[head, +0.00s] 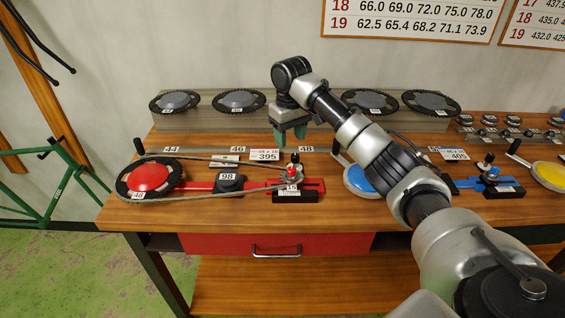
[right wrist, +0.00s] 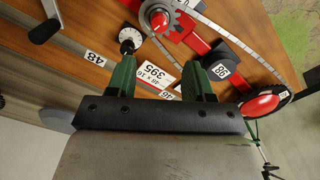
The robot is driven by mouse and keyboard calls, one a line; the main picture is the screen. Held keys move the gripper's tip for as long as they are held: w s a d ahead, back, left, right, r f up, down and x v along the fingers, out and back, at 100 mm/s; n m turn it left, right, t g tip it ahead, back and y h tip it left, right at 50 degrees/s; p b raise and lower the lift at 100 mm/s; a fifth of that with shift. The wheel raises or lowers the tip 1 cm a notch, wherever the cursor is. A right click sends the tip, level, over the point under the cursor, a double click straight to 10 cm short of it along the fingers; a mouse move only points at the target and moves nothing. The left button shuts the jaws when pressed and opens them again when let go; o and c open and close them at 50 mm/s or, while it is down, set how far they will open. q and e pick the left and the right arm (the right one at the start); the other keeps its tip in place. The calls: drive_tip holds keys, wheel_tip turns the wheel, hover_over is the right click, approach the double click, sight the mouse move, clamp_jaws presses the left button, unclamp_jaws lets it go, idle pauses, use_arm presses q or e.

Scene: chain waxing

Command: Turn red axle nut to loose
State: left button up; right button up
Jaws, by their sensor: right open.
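The red axle nut (head: 291,171) sits on the small grey rear sprocket at the right end of the red stand (head: 200,187). The right wrist view also shows the red nut (right wrist: 158,19) at the top, on the grey toothed sprocket. Beside it is a white dial with a black knob (right wrist: 129,42). My right gripper (head: 290,136) points down behind the nut, over the back of the bench, apart from it. Its green fingers (right wrist: 160,80) are spread with nothing between them. My left gripper is not in view.
A chain (head: 235,163) loops from the large chainring with a red disc (head: 147,178) to the sprocket. A blue station (head: 490,180) is to the right. Spare chainrings (head: 238,101) line the back.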

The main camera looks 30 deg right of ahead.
drive_tip(key=shift+s+f, duration=0.2)
drive_tip(key=shift+f, duration=0.25)
drive_tip(key=p, duration=0.1)
hover_over(292, 168)
drive_tip(key=f, duration=0.4)
drive_tip(key=shift+s+f, duration=0.15)
drive_tip(key=shift+s, duration=0.15)
drive_tip(key=f, duration=0.4)
drive_tip(key=shift+w+a+p, duration=0.1)
drive_tip(key=shift+w+p, duration=0.2)
drive_tip(key=shift+p, duration=0.05)
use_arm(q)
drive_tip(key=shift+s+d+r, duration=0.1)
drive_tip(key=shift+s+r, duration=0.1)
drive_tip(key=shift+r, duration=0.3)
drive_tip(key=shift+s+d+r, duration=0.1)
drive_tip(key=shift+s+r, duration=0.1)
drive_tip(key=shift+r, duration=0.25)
use_arm(e)
drive_tip(key=shift+s+f, duration=0.1)
drive_tip(key=shift+f, duration=0.4)
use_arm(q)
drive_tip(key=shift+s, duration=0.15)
use_arm(e)
drive_tip(key=c, duration=0.9)
